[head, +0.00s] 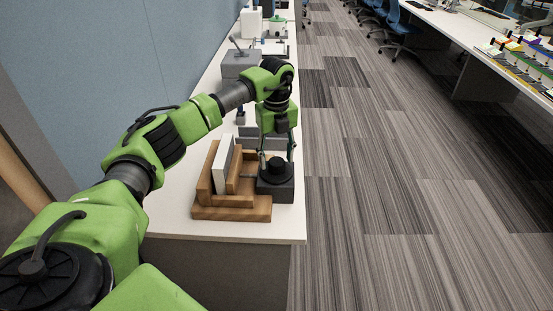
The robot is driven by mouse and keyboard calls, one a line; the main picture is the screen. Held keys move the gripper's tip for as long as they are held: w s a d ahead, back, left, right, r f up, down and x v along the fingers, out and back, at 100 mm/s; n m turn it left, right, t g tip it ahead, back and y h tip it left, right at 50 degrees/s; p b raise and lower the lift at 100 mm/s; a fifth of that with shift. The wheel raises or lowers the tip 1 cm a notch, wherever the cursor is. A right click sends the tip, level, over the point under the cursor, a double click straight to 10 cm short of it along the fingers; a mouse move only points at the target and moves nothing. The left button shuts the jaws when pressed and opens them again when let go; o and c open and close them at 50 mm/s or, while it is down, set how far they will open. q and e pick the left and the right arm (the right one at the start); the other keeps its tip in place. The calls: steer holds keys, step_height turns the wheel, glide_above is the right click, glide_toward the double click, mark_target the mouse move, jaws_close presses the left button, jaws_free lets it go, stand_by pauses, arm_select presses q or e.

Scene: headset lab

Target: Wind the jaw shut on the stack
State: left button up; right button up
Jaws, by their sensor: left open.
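A wooden press (231,212) stands near the front end of the white bench. A white slab-like stack (222,166) stands upright, slightly tilted, between its wooden left wall (204,183) and a wooden jaw (239,172) on the right. Whether the jaw touches the stack I cannot tell. Right of the jaw is a dark grey block (276,190) with a round black knob (276,169) on top. My left gripper (277,155) points down over the knob, its open fingers on either side of it. Whether they touch it is too small to tell. My right gripper is out of view.
The white bench (270,227) runs away from me along a blue-grey wall. Behind the press stand grey blocks (240,64) and other small equipment. The bench's right edge is close to the dark block. Carpeted floor (390,200) lies open to the right, with another desk (470,35) beyond.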

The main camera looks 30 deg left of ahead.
arm_select(q)
steer(key=shift+f, duration=0.95)
steer(key=shift+c, duration=0.3)
steer(key=c, duration=1)
steer(key=shift+c, duration=0.2)
steer(key=shift+m, duration=0.3)
